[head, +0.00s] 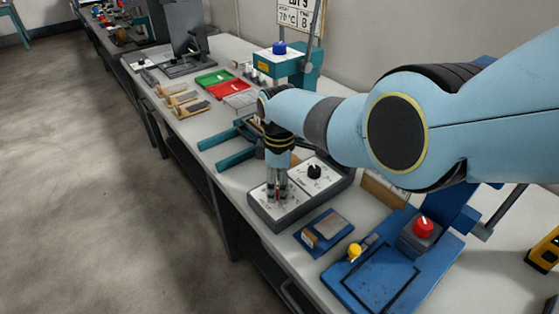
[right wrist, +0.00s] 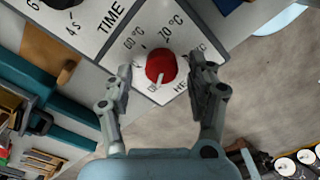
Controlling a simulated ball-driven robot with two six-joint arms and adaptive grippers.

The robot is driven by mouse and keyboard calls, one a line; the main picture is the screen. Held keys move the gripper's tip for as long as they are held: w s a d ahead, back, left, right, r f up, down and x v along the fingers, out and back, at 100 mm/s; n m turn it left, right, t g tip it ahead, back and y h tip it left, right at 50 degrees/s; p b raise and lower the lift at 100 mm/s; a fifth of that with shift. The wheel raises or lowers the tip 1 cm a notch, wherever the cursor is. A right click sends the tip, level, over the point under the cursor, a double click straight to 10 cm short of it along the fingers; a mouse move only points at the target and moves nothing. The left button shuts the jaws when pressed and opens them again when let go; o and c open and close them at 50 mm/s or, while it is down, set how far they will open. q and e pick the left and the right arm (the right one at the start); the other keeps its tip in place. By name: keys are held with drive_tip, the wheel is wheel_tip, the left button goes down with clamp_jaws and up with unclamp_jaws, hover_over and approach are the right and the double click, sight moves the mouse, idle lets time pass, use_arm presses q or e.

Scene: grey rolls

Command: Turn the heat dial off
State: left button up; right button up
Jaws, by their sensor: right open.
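The heat dial (right wrist: 160,66) is a red knob on a white panel (right wrist: 138,38) marked with temperatures, seen in the right wrist view. Its white pointer line points down and slightly left, towards a small mark that I cannot read. My right gripper (right wrist: 166,78) is open, with one finger on each side of the red knob; I cannot tell whether they touch it. In the head view my right gripper (head: 277,192) points down over the near part of the grey control box (head: 285,224), mostly hiding the red knob. My left gripper is not in view.
A black time dial (head: 314,171) sits on the same box, beside the gripper. A blue block with a grey plate (head: 324,232) and a blue press with a red button (head: 423,226) stand to the right. Teal bars (head: 235,159) lie to the left.

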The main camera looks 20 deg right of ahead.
wheel_tip(320, 180, up, 11)
idle(0.4)
drive_tip(key=shift+s, duration=0.1)
